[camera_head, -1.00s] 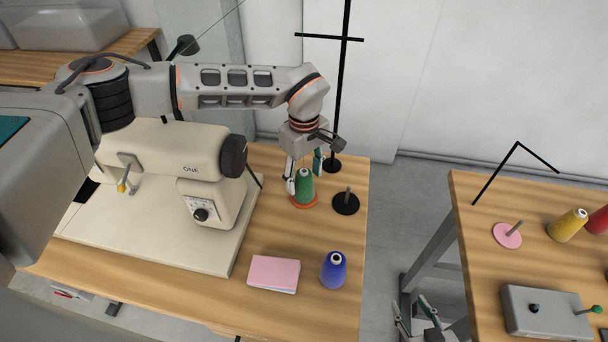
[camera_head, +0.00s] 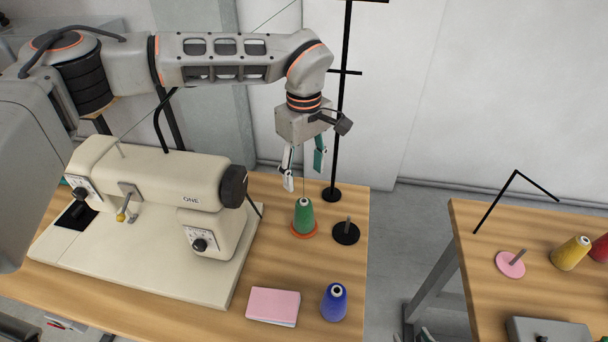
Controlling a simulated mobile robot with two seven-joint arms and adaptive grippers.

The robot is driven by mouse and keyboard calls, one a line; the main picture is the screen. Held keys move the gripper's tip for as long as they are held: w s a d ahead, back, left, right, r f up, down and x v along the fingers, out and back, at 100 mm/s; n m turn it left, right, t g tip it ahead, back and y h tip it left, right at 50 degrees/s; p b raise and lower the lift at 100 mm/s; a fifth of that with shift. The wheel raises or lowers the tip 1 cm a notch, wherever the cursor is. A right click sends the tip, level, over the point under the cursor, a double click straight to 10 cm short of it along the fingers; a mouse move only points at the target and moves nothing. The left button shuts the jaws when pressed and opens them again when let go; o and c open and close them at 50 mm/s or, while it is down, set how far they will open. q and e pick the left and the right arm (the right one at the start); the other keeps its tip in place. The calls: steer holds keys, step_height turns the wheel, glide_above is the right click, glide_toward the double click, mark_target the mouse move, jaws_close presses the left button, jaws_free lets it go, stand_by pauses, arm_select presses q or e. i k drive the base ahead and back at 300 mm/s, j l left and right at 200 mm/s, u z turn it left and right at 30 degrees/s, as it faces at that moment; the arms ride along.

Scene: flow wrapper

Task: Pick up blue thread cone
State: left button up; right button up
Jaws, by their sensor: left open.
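The blue thread cone (camera_head: 334,303) stands upright near the front right of the left table, beside a pink pad. My left gripper (camera_head: 304,172) is open and empty, its fingers pointing down above the green thread cone (camera_head: 304,216). The green cone stands upright on an orange disc (camera_head: 304,234), clear below the fingertips. The left gripper is well behind and above the blue cone, apart from it.
A sewing machine (camera_head: 155,200) fills the table's left side. An empty black spool holder (camera_head: 346,233) and a tall black thread stand (camera_head: 341,110) are by the green cone. The pink pad (camera_head: 273,305) lies left of the blue cone. A second table (camera_head: 480,265) holds a yellow cone (camera_head: 570,253).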

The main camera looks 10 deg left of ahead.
mark_target(333, 305)
steer(key=k, duration=1)
